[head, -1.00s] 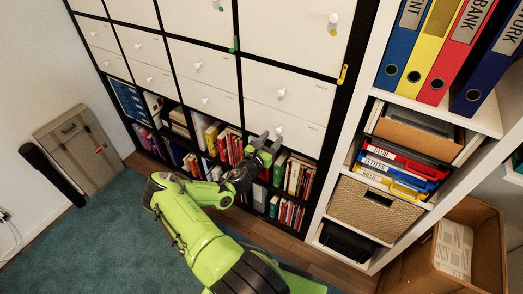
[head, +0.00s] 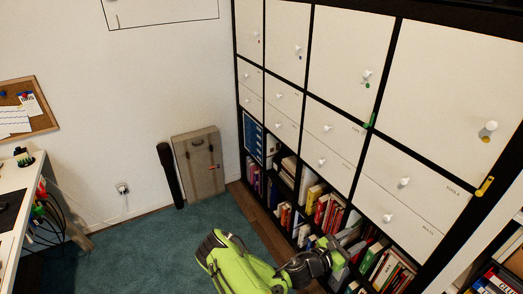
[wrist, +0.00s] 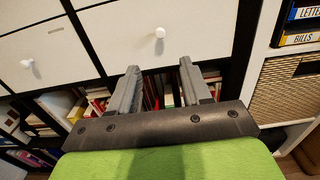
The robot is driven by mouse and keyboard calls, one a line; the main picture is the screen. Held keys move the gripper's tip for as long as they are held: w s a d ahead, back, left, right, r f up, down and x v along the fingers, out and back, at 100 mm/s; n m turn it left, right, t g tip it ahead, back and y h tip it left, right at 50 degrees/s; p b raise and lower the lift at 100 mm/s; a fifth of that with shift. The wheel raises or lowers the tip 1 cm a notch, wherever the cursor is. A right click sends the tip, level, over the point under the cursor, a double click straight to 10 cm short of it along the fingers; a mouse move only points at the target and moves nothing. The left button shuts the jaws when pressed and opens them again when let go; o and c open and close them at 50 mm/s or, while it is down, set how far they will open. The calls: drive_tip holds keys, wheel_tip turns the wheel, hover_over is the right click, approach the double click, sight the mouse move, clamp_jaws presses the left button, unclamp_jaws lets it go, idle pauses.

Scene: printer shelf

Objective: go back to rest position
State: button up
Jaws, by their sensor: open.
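My gripper (wrist: 160,92) is open and empty in the wrist view. Its two grey fingers stand apart, pointing at the shelf unit just below a white drawer (wrist: 160,50) with a round knob. Books show between and behind the fingers. In the head view my gripper (head: 345,245) is at the lower right, in front of the book compartments. My green arm comes up from the bottom edge. I cannot tell from these views how close the fingertips are to the books.
The black-framed shelf unit (head: 309,75) with white doors and drawers fills the right. A wicker basket (wrist: 287,88) stands in the white shelf beside it. A folded case (head: 200,165) and a black tube (head: 170,175) lean on the wall. A desk (head: 20,195) is at left; carpet (head: 130,245) between is clear.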

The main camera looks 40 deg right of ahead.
drive_tip(key=w+a+r+m+t+y+p, duration=0.1)
drive_tip(key=w+a+r+m+y, duration=0.25)
drive_tip(key=a+m, duration=0.3)
drive_tip(key=w+a+r+m+y, duration=0.2)
drive_tip(key=a+r+m+y, duration=0.3)
drive_tip(key=a, duration=0.3)
drive_tip(key=w+a+r+m+t+y+p, duration=0.1)
drive_tip(key=w+a+r+m+y, duration=0.3)
drive_tip(key=a, duration=0.3)
drive_tip(key=s+a+r+t+y, duration=0.2)
drive_tip(key=s+a+r+t, duration=0.1)
drive_tip(key=a+r, duration=0.5)
drive_tip(key=s+a+r+t+y, duration=0.3)
drive_tip(key=s+a+r, duration=0.3)
drive_tip(key=a+r, duration=0.2)
drive_tip(key=shift+s+a+m+p, duration=0.2)
drive_tip(key=shift+a+m+p, duration=0.15)
drive_tip(key=shift+a, duration=0.7)
drive_tip(key=shift+r, duration=0.1)
